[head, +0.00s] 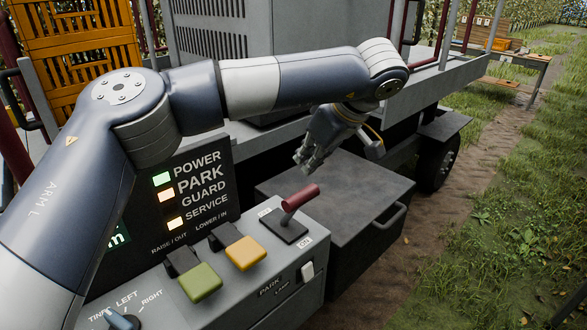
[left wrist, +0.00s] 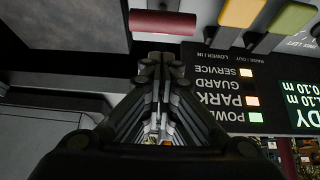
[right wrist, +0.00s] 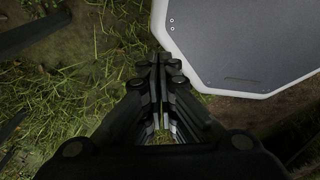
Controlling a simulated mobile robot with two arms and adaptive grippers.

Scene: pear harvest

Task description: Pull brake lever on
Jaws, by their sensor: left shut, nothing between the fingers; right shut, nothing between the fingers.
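The brake lever (head: 300,198) has a dark red cylindrical handle and stands on a dark slotted plate at the right part of the grey control panel (head: 265,283). An ON label (head: 306,242) is at the plate's near right end, and another label at its far end is too small to read. The red handle also shows in the left wrist view (left wrist: 163,22), just beyond the fingertips. My left gripper (head: 303,165) is shut and empty, behind and above the lever, apparently apart from it. My right gripper (right wrist: 158,66) is shut and empty over grass, outside the head view.
A green lever (head: 200,282) and a yellow lever (head: 245,253) stand left of the brake lever. A display board (head: 182,200) shows POWER, PARK and SERVICE lamps lit. A dark box (head: 345,205) with a handle lies behind the panel. A pale-edged plate (right wrist: 240,45) is beside my right gripper.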

